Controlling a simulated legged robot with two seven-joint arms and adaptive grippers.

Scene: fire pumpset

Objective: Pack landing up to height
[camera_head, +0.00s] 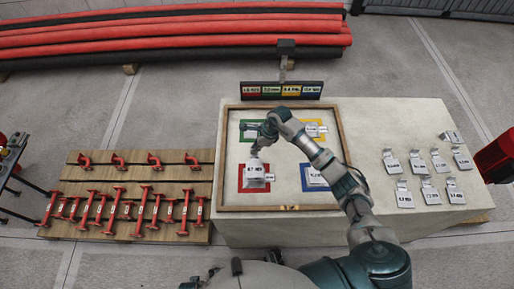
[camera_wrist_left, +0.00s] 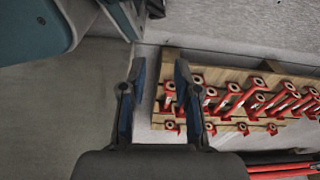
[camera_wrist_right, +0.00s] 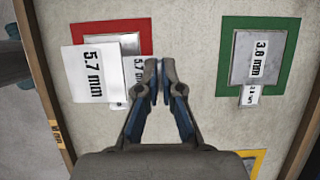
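A framed tray (camera_head: 344,140) on the pale block has green, yellow, red and blue marked squares, each with a plate. A 3.6 mm plate (camera_wrist_right: 257,58) lies in the green square. My left gripper (camera_wrist_left: 160,70) is open and empty.
Several loose labelled plates (camera_head: 429,190) lie on the block right of the tray. A label board (camera_head: 281,91) stands behind it. Red fittings (camera_head: 143,213) lie on a wooden pallet (camera_head: 130,173) at left. Red pipes (camera_head: 170,30) lie behind.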

